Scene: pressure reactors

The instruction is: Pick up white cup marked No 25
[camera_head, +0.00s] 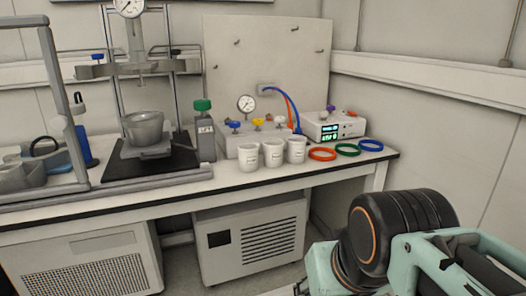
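Three white cups stand upright in a row near the front edge of the bench: a left cup (248,158), a middle cup (273,154) and a right cup (296,150). Each seems to carry small dark print, too small to read, so I cannot tell which is No 25. My arm shows at the lower right, apart from the cups and in front of the bench. My gripper itself is not clearly visible.
Behind the cups is a white valve box (247,142) with a gauge. Orange (322,154), green (348,150) and blue (371,145) rings lie to the right. A grey bottle with green cap (205,138) and a press stand (150,165) are left. The bench front (225,187) is open.

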